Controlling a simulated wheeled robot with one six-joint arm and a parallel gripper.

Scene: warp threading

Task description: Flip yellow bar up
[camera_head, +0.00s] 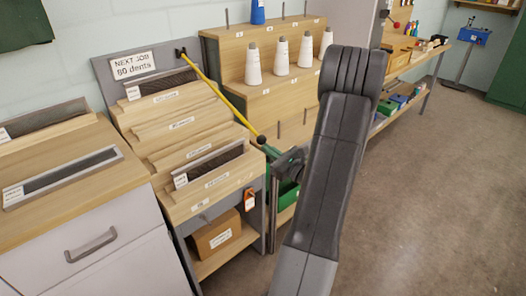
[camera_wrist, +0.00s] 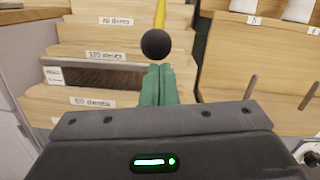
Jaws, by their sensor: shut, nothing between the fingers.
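The yellow bar (camera_head: 222,98) slants down to the right across the front of the stepped wooden rack. Its upper end meets a black bracket (camera_head: 181,53) beside the sign. Its lower end carries a black ball knob (camera_head: 261,139). In the wrist view the knob (camera_wrist: 156,43) sits just beyond my fingertips, with a short piece of the yellow bar (camera_wrist: 160,14) above it. My gripper (camera_head: 267,150) has green fingers, closed together and empty, right at the knob. The fingers also show in the wrist view (camera_wrist: 157,72). I cannot tell whether they touch the knob.
The stepped rack (camera_head: 160,125) with labelled slots lies left of my gripper. Shelves with white thread cones (camera_head: 253,65) stand behind. A cardboard box (camera_head: 217,235) sits on the rack's lower shelf. A drawer cabinet (camera_head: 85,240) stands at the left. The floor at the right is clear.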

